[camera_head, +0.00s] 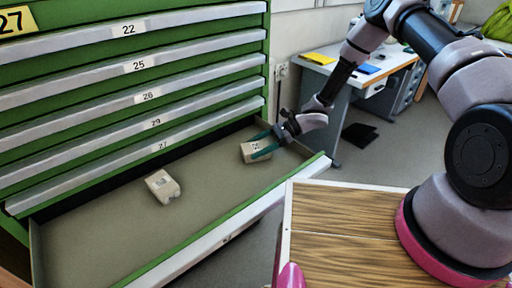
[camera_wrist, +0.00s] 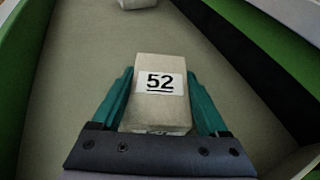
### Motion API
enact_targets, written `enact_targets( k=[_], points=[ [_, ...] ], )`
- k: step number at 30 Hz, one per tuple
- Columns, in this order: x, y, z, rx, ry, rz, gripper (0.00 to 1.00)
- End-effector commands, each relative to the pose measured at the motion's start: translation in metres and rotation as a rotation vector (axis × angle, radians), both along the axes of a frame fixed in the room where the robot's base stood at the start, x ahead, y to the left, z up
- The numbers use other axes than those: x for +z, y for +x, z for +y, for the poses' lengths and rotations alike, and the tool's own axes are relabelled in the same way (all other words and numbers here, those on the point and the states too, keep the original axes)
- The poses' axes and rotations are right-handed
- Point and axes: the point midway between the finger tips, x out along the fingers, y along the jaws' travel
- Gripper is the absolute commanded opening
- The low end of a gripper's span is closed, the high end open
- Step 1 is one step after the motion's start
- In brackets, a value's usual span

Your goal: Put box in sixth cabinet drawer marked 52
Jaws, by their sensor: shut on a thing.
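A small beige box (camera_wrist: 160,105) with a white label reading 52 sits between the teal fingers of my gripper (camera_wrist: 160,100), which is shut on it. In the head view the box (camera_head: 257,152) is at the right end of an open drawer (camera_head: 110,231) of a green cabinet, with my gripper (camera_head: 263,144) reaching in from the right. It is at or just above the drawer floor; I cannot tell whether it touches. The open drawer is the lowest one visible, below the drawer labelled 27. Its own front label is too oblique to read.
A second beige box (camera_head: 163,187) lies in the middle of the open drawer. Closed drawers above carry labels 22, 25, 26, 29 and 27. A wood-topped surface (camera_head: 340,222) stands close in front, at right. A desk (camera_head: 345,69) is behind.

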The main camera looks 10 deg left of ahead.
Motion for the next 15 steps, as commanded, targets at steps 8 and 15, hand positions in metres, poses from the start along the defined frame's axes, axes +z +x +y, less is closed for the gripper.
enact_targets(
  k=[8, 15],
  points=[
    [-0.0013, 0.0001, 0.0003, 0.000, 0.001, 0.000, 0.17],
    [-0.0012, 0.0002, 0.0003, 0.000, 0.000, -0.001, 1.00]
  ],
)
